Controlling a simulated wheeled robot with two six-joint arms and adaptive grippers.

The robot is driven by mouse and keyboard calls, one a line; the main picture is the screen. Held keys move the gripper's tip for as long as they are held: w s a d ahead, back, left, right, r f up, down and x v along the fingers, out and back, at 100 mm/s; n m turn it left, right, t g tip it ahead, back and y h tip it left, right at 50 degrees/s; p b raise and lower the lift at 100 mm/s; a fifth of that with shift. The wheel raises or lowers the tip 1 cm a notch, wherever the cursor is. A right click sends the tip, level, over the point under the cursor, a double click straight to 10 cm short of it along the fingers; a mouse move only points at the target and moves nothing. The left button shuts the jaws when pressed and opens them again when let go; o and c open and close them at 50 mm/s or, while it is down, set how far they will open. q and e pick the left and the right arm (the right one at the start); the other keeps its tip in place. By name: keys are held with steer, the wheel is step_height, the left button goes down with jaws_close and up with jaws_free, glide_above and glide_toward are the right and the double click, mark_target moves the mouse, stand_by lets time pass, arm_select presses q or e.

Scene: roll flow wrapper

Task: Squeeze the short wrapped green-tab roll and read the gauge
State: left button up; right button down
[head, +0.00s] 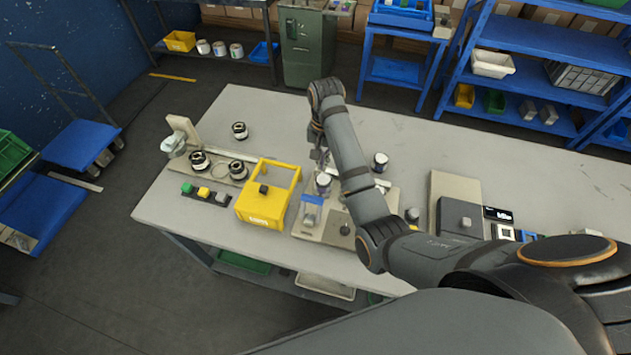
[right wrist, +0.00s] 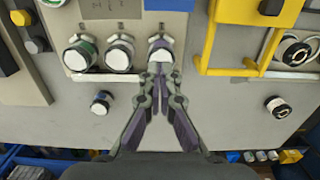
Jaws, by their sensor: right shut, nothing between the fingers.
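My right gripper (right wrist: 158,70) is shut and empty, with its fingertips at the near side of the right-hand white-topped roll (right wrist: 161,49) in the right wrist view. In the head view the right gripper (head: 322,163) is partly hidden by its arm. Two more rolls stand in the same row, a middle one (right wrist: 120,53) and a left one with green on its side (right wrist: 81,54). I cannot tell their lengths or which is the wrapped one. A small dark display (head: 497,213), perhaps the gauge, stands beside a grey box (head: 460,216); its reading is illegible. My left gripper is not in view.
A yellow open-framed box (head: 264,207) stands left of the right gripper. Black-ended rolls (head: 200,161) sit on a stand at the left, near green, yellow and grey blocks (head: 204,192). Loose rolls (head: 240,130) (head: 380,161) stand behind. The table's back right (head: 520,165) is clear.

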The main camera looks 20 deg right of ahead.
arm_select(q)
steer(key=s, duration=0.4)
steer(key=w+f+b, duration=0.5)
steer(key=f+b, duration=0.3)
steer(key=b, duration=0.1)
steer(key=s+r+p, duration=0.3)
steer(key=p, duration=0.1)
arm_select(e)
steer(key=s+a+f, duration=0.2)
steer(key=s+f, duration=0.1)
steer(key=f, duration=0.5)
steer(key=shift+s+a+f, duration=0.2)
steer(key=shift+s, duration=0.15)
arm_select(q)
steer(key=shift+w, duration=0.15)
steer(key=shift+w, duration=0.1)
